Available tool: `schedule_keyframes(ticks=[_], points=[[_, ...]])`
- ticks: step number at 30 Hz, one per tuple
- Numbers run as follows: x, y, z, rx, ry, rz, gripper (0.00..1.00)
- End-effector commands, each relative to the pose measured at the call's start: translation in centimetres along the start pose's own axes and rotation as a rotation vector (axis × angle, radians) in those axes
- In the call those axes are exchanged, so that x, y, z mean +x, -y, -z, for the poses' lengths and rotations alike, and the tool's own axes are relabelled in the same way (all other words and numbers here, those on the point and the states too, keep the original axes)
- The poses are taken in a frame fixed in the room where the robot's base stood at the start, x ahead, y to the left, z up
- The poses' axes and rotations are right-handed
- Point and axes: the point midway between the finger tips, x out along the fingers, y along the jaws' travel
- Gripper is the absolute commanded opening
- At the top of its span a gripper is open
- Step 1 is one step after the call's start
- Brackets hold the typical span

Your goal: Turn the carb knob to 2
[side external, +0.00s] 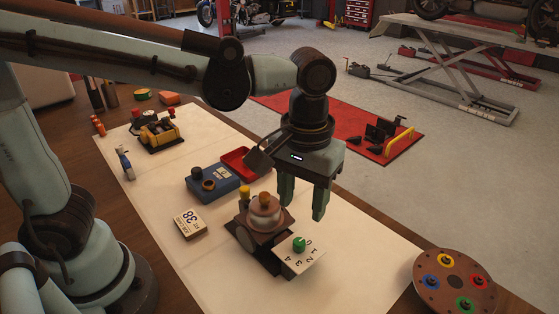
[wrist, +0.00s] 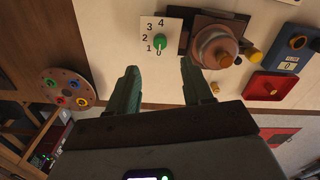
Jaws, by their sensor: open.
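The green carb knob (side external: 299,244) sits on a white dial plate (side external: 297,263) marked 0 to 4, beside a round metal carburetor body (side external: 264,216) on a dark base. In the wrist view, the knob (wrist: 160,41) is near the top centre, with 0 nearest my gripper and 4 farthest. Which number the knob points to is too small to tell. My gripper (side external: 302,212) is open and empty, pointing down above the knob and apart from it. In the wrist view, its two fingers (wrist: 159,72) are spread, with the knob beyond their tips.
A round board with coloured rings (side external: 455,282) lies at the bench's right front. A blue box (side external: 211,181), a red tray (side external: 243,162) and a card marked 38 (side external: 189,224) lie near the carburetor. A yellow-topped part (side external: 244,193) rises beside it. The pale mat (side external: 205,275) is clear in front.

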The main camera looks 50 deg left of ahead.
Motion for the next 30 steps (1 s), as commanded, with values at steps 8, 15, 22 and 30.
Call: schedule_keyframes(ticks=[8, 15, 22, 30], points=[[4.2, 0.0, 0.1, 0.0, -0.001, -0.001, 0.5], [7.3, 0.0, 0.1, 0.0, -0.001, -0.001, 0.5], [8.9, 0.0, 0.1, 0.0, -0.001, -0.001, 0.5], [9.2, 0.0, 0.0, 0.001, -0.001, -0.001, 0.5]])
